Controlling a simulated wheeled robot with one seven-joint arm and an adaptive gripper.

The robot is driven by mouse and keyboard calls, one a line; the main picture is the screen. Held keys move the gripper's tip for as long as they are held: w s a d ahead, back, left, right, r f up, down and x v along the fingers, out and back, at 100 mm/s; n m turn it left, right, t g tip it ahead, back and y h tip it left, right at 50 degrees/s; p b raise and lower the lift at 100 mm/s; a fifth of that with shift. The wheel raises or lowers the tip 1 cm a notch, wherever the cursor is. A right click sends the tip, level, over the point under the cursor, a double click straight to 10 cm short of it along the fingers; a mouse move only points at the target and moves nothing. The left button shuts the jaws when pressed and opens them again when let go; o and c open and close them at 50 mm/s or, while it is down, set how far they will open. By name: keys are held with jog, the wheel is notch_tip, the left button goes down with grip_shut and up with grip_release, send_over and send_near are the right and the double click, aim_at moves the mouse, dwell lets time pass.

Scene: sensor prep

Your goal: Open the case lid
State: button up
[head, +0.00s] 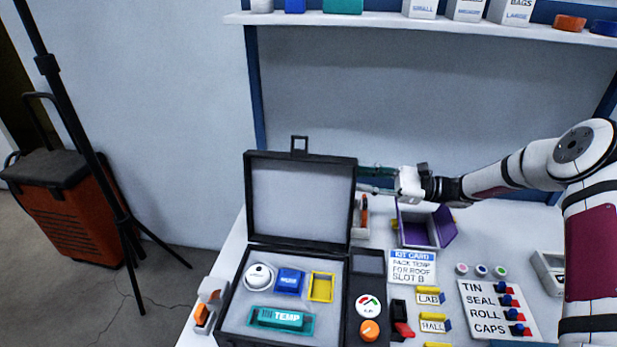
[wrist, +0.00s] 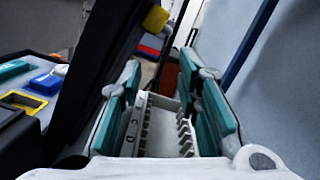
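The black case (head: 240,275) lies open on the table. Its lid (head: 300,200) stands roughly upright at the back edge, with its pale inner face toward the head camera and a handle loop on top. In the wrist view the dark lid (wrist: 100,70) rises just left of my fingers. My gripper (head: 374,180) is at the right edge of the lid, level with its upper half; the lid may hide part of the fingertips. The wrist view shows my gripper (wrist: 163,95) open, its teal-padded fingers apart and not closed on the lid.
The case holds a round white sensor (head: 259,276), a blue block (head: 289,281), a yellow frame (head: 321,287) and a teal TEMP piece (head: 283,319). A purple bin (head: 424,228) stands right of the lid. A white slotted rack (wrist: 160,128) shows below my fingers.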

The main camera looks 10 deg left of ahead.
aim_at(310, 165)
jog(key=a+r+y+b, duration=0.1)
jog(key=a, duration=0.3)
jog(key=a+g+y+b, duration=0.1)
jog(key=a, duration=0.4)
jog(key=a+r+n+b, duration=0.1)
jog(key=a+b, duration=0.1)
jog(key=a, duration=0.2)
jog(key=shift+w+a+r+g+y, duration=0.2)
jog(key=shift+a+r+g+y, duration=0.1)
jog(key=shift+r+g+y, duration=0.1)
jog(key=shift+f, duration=0.1)
grip_shut()
